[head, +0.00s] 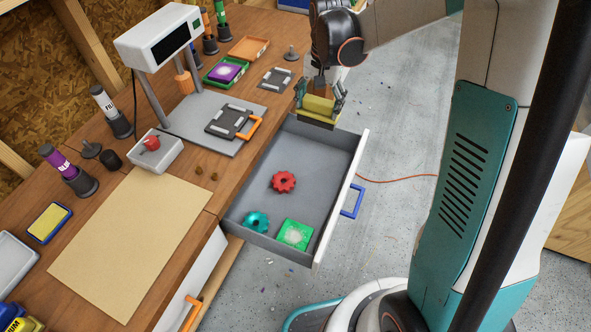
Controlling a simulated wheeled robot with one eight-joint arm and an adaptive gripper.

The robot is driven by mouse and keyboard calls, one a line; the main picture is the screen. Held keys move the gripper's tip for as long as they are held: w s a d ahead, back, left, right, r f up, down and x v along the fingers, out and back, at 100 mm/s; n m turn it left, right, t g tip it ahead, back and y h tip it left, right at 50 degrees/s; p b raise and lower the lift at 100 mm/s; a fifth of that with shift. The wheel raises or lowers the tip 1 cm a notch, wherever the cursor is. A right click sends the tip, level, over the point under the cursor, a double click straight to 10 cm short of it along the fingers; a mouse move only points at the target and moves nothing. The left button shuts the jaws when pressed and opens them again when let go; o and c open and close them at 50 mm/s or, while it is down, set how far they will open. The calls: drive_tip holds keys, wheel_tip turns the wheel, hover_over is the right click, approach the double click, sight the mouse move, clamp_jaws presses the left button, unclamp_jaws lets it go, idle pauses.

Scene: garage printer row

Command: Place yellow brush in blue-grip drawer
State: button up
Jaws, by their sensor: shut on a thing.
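My gripper (320,95) is shut on the yellow brush (318,106), a yellow block with a dark underside. It holds the brush at the far end of the open drawer, over or just beyond its back corner; the exact height is hard to tell. The blue-grip drawer (338,170) is pulled out from the bench, grey inside with a white front and a blue handle (352,201). Inside lie a red knob (284,182), a teal knob (256,222) and a green square piece (294,234) near the close end. The drawer's far half is bare.
A shut white drawer with an orange handle (192,312) is nearer. The wooden bench (205,185) carries a printer-like stand (160,40), a dark plate with an orange handle (232,122), trays, bottles and a tan mat (130,240). An orange cable (400,179) lies on the floor.

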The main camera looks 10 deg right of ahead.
wheel_tip(320, 180, down, 19)
drive_tip(key=b, duration=0.6)
drive_tip(key=shift+f, duration=0.1)
drive_tip(key=shift+f, duration=0.15)
drive_tip(key=o, duration=1)
drive_tip(key=shift+o, duration=0.2)
